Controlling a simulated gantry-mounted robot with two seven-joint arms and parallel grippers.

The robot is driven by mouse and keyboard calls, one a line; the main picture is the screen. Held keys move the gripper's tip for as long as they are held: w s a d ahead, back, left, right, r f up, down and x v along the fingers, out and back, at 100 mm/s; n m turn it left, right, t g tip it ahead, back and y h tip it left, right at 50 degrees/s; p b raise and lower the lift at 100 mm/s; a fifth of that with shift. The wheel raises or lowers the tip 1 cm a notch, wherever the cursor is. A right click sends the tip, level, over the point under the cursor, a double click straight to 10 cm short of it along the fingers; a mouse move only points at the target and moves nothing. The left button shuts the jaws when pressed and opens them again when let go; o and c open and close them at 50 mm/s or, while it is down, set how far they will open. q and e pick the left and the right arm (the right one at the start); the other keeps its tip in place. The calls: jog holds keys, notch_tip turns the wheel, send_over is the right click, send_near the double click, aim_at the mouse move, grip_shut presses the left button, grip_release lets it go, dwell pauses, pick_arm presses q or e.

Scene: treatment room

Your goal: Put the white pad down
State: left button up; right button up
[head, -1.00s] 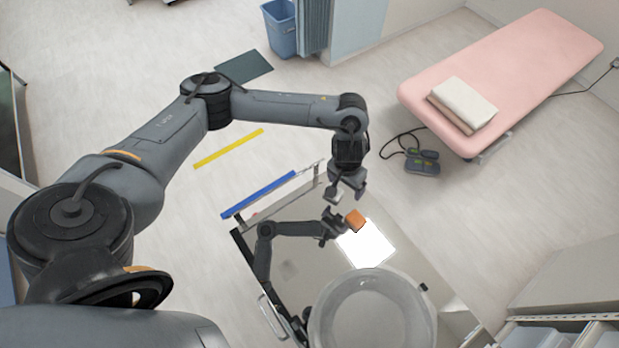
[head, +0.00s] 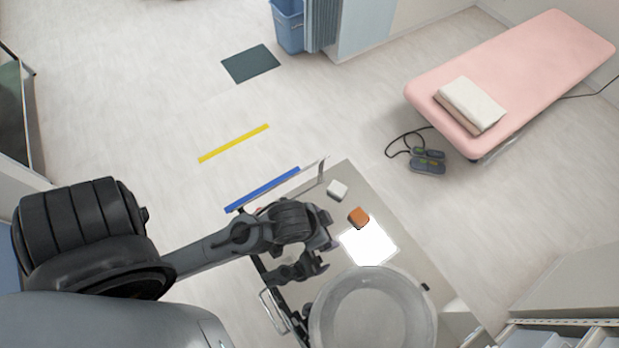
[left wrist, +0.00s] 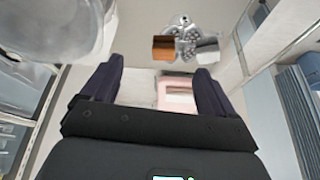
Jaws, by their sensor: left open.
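The white pad (head: 338,190) lies on the shiny steel cart top (head: 420,275), near its far corner, with nothing touching it. An orange-brown block (head: 358,217) lies just beside it, a small gap between them. My left gripper (head: 328,238) is to the left of and nearer than both, low over the cart's left side, apart from the pad. In the left wrist view its two dark fingers (left wrist: 155,80) are spread with nothing between them. That view also shows the white pad (left wrist: 208,50) and the orange-brown block (left wrist: 165,48) beyond the fingertips. My right gripper is not seen.
A large round clear basin (head: 370,312) stands on the near part of the cart. A bright reflection lies on the steel beyond the basin. A pink treatment bed (head: 520,75) stands at the back right.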

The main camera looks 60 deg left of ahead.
pick_arm(q)
jog(key=shift+g+y, duration=0.3)
jog(key=shift+g, duration=0.4)
jog(key=s+a, duration=0.2)
jog(key=s, duration=0.1)
jog(key=s+a, duration=0.1)
jog(key=shift+s+a+f, duration=0.25)
jog(key=shift+a+f, duration=0.05)
jog(key=shift+f, duration=0.05)
